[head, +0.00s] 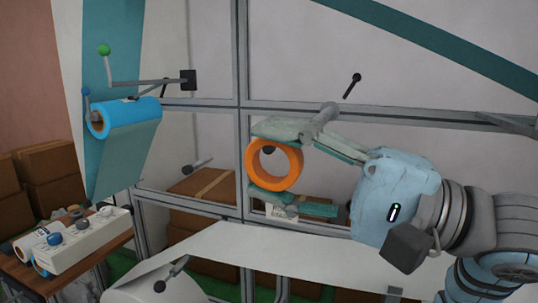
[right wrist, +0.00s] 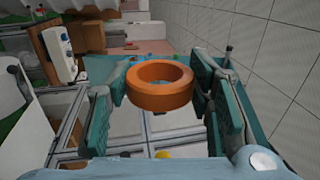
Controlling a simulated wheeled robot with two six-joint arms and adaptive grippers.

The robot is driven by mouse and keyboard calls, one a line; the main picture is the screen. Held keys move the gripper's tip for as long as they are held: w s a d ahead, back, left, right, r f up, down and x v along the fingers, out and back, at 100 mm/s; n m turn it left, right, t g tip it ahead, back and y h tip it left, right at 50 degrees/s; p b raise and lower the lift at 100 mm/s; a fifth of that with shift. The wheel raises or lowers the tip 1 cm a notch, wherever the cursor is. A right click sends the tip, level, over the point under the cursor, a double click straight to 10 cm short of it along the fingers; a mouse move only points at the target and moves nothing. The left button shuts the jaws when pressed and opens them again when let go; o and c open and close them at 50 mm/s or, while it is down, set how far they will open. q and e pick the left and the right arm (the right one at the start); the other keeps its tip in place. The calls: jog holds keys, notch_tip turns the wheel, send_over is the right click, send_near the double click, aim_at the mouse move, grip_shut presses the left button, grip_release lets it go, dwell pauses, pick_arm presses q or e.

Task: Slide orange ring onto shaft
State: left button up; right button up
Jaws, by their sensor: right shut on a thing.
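The orange ring (head: 292,166) is a thick open roll in the middle of the head view. My right gripper (head: 262,160) comes in from the right and is shut on it, with one finger above and one below. In the right wrist view the orange ring (right wrist: 160,97) sits between the fingers of my right gripper (right wrist: 158,88). A grey shaft (head: 198,165) sticks out to the left of the ring, apart from it and bare. Another shaft (head: 352,85) with a dark tip stands out at the upper right. I cannot tell which is the task's shaft. My left gripper is out of view.
A blue roll (head: 100,120) with a web hangs on the left, below a green-knobbed lever (head: 104,50). A white control box (head: 85,240) stands on a brown table at lower left. A white sheet (head: 240,245) runs below the ring. Frame bars (head: 240,60) stand behind it.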

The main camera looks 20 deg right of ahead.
jog(key=shift+s+d+r+p, duration=0.25)
jog(key=shift+s+r+p, duration=0.05)
jog(key=shift+s, duration=0.15)
jog(key=shift+w+d, duration=0.2)
jog(key=shift+w, duration=0.05)
jog(key=shift+w+d+f+p, duration=0.1)
jog(key=shift+w+d+p, duration=0.15)
jog(key=shift+w, duration=0.4)
jog(key=shift+w+d+f+p, duration=0.15)
jog(key=shift+w+d, duration=0.15)
jog(key=shift+w, duration=0.3)
jog(key=shift+w+d, duration=0.15)
jog(key=shift+d, duration=0.05)
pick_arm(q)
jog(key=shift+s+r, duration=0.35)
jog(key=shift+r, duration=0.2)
pick_arm(e)
jog(key=shift+w+d+r, duration=0.1)
jog(key=shift+w+d, duration=0.25)
pick_arm(q)
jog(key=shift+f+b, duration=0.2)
jog(key=shift+b, duration=0.25)
pick_arm(e)
jog(key=shift+s, duration=0.1)
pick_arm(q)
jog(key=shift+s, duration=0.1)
pick_arm(e)
jog(key=shift+d, duration=0.15)
